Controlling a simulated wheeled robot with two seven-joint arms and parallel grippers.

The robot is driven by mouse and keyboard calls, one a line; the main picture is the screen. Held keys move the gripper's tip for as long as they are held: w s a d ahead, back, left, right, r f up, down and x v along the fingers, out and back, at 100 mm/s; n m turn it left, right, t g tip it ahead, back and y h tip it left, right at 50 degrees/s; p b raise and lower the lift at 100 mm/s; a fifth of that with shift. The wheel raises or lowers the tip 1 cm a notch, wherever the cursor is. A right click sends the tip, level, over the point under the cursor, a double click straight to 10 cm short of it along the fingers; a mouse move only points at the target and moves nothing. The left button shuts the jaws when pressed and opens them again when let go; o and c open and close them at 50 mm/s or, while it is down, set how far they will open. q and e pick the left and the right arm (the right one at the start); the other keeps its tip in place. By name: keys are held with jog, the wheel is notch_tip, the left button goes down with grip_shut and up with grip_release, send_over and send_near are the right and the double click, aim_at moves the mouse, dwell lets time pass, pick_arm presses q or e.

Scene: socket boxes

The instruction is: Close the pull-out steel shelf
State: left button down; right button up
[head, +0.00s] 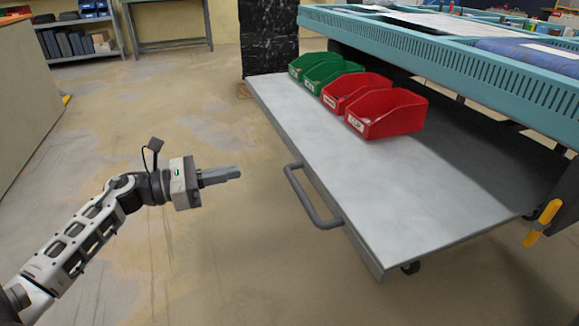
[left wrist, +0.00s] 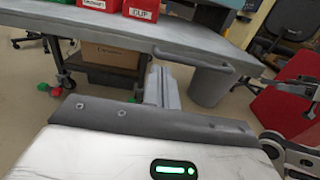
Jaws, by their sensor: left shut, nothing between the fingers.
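The pull-out steel shelf (head: 400,205) sticks out from under the blue workbench on the right of the head view. Its grey bar handle (head: 312,198) is on the front edge facing my left arm; the handle (left wrist: 192,59) also shows in the left wrist view. My left gripper (head: 238,173) is shut and empty, to the left of the handle and apart from it. In the left wrist view the fingers (left wrist: 162,88) point toward the shelf, below its edge.
Two green bins (head: 315,70) and two red bins (head: 385,112) stand on the shelf. The blue workbench (head: 450,55) overhangs it. A yellow-handled part (head: 542,222) is at the right. In the left wrist view a grey waste bin (left wrist: 210,85) stands below the shelf. Floor around my left arm is clear.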

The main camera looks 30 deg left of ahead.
aim_at(304, 158)
pick_arm(q)
jog(key=b+x, duration=0.1)
jog(key=x, duration=1.2)
jog(key=shift+w+d, duration=0.15)
jog(key=shift+d, duration=0.1)
jog(key=shift+w, duration=0.1)
